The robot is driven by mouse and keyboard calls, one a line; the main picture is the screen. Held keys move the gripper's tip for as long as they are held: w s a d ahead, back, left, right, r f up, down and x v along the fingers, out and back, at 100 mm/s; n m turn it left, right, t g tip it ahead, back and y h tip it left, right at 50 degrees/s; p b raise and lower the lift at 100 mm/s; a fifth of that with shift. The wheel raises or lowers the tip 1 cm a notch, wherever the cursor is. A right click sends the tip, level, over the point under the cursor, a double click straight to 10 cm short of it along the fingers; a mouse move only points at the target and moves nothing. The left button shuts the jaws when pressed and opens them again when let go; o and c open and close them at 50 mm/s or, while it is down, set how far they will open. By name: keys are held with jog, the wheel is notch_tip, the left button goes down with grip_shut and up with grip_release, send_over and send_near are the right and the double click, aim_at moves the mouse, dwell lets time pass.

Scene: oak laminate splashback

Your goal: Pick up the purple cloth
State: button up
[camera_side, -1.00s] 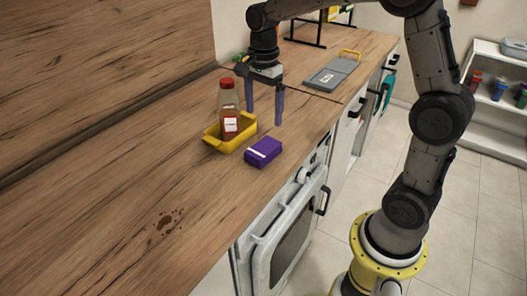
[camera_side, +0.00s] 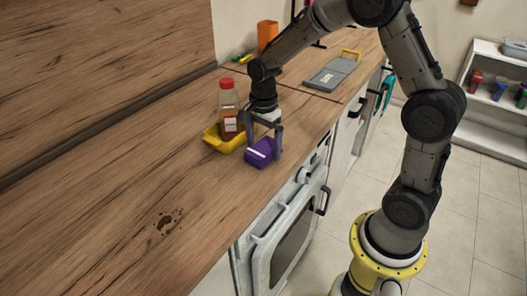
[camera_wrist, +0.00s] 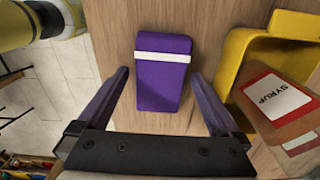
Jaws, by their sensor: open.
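The purple cloth (camera_side: 261,152) is a folded block with a white band, lying on the wooden counter near its front edge. In the wrist view the cloth (camera_wrist: 161,85) lies between and just ahead of my two fingers. My gripper (camera_side: 264,143) is open and low over the cloth, with one finger on either side of it. In the wrist view both fingers of my gripper (camera_wrist: 163,88) look apart from the cloth, with bare counter on each side. Part of the cloth is hidden by a finger in the side view.
A yellow tray (camera_side: 213,141) holding a syrup bottle (camera_side: 228,98) stands close beside the cloth. A grey board (camera_side: 328,78) with a yellow handle lies farther back. An orange container (camera_side: 267,36) stands at the back. Dark stains (camera_side: 166,222) mark the otherwise clear near counter.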

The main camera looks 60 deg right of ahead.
aim_at(263, 147)
jog(key=c, duration=1.2)
jog(key=shift+r, duration=0.1)
jog(key=shift+c, duration=0.2)
jog(key=shift+r, duration=0.5)
notch_tip(263, 147, up, 2)
jog(key=shift+r, duration=0.1)
jog(key=s+a+r, duration=0.2)
jog(key=s+r, duration=0.7)
jog(key=s, duration=0.5)
jog(key=shift+r, duration=0.35)
